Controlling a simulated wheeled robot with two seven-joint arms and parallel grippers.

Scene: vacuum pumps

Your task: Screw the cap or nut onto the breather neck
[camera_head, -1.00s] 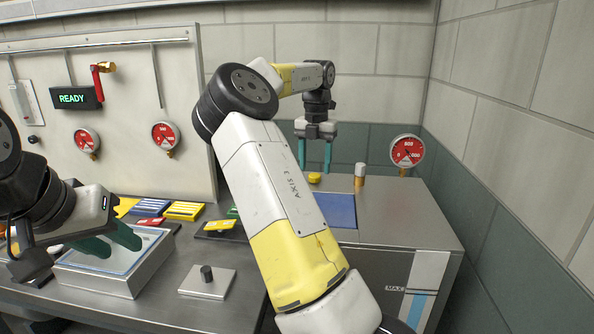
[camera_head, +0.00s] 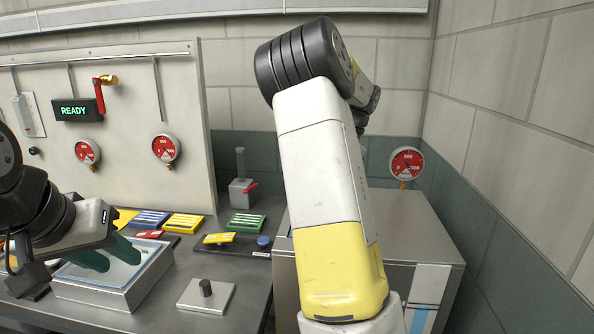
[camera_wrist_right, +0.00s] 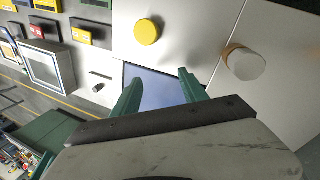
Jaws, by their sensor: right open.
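In the right wrist view a round yellow cap (camera_wrist_right: 147,31) rests on the pale metal cabinet top, ahead of my right gripper (camera_wrist_right: 158,78). The gripper is open and empty, its green fingers apart over a blue-grey panel (camera_wrist_right: 160,87). A neck with a whitish top and tan side (camera_wrist_right: 244,63) stands to the right of the cap, apart from it and from the fingers. In the head view my right arm hides the cap, the neck and the right gripper. My left gripper (camera_head: 108,256) has its green fingers apart over a tray, holding nothing visible.
The steel cabinet (camera_head: 415,222) stands right of the bench, with a red gauge (camera_head: 406,163) behind it. The bench holds a silver tray (camera_head: 125,297), a plate with a black knob (camera_head: 206,295), coloured blocks (camera_head: 184,224) and a blue knob (camera_head: 264,242).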

